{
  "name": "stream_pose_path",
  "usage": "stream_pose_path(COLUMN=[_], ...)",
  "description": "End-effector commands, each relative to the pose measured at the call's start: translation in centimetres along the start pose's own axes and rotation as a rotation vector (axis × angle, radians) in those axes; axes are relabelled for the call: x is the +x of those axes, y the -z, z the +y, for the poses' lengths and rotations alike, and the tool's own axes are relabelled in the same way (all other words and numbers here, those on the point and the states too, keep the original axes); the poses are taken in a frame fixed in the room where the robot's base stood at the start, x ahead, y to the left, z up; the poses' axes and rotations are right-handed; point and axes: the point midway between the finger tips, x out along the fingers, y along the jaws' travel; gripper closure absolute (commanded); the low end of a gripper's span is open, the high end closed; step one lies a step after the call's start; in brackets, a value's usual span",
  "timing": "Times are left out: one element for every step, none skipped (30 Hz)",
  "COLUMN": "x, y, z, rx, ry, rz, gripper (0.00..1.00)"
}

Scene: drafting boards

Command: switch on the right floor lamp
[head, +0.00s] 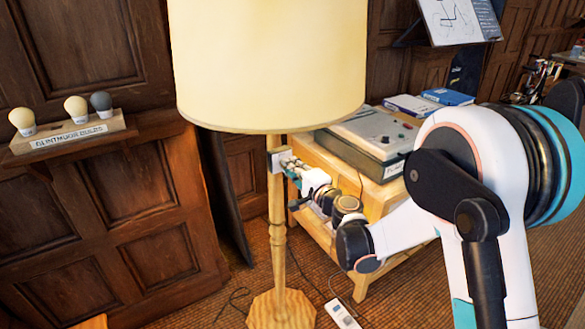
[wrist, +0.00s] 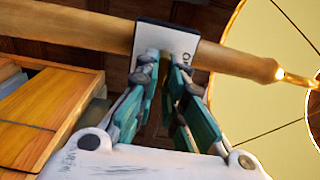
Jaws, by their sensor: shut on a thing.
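One floor lamp is in view, with a cream shade (head: 268,65), a turned wooden pole (head: 277,215) and a wooden base (head: 281,308). A pale switch box (head: 275,160) sits on the pole below the shade. In the wrist view the switch box (wrist: 180,40) is a white plate with dark edges on the pole (wrist: 85,28). My gripper (head: 288,163) reaches it from the right. Its fingertips (wrist: 162,62) are shut at the plate's face, hiding the part they hold. The shade's inside (wrist: 260,90) looks bright yellow, with a glow at the pole's top end.
A wooden side table (head: 372,202) with a large grey box (head: 365,132) and books stands close behind my gripper. A wall shelf with several bulbs on a labelled block (head: 70,138) is at left. A power strip (head: 342,314) and cables lie on the floor.

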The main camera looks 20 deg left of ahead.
Motion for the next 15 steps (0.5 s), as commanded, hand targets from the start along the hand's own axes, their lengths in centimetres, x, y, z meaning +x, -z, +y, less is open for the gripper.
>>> stream_pose_path(x=[0.11,0.11,0.11,0.11,0.11,0.11,0.11,0.11,0.11,0.11,0.11,0.12,0.12,0.12,0.12], y=[-0.02,-0.02,-0.02,-0.02,-0.02,-0.02,-0.03,-0.03,-0.02,-0.02,-0.02,-0.03,-0.03,-0.03,-0.03], z=[-0.08,-0.08,-0.08,-0.08,-0.08,-0.09,-0.09,-0.09,-0.09,-0.09,-0.09,-0.09,-0.09,-0.09,-0.09], rx=[0.006,0.008,0.009,0.01,0.01,0.01,0.01,0.01,0.009,0.009,0.009,0.009,0.009,0.009,0.009], ry=[0.001,0.001,0.001,0.001,0.001,0.001,0.001,0.001,0.001,0.001,0.001,0.001,0.001,0.001,0.001], rz=[0.0,0.0,0.0,0.0,0.0,0.0,-0.001,-0.001,-0.001,-0.001,-0.001,-0.001,-0.001,-0.001,-0.001], gripper=[1.0,1.0,1.0,1.0,1.0,1.0,1.0,1.0,1.0,1.0,1.0,1.0,0.86,0.79,0.71])
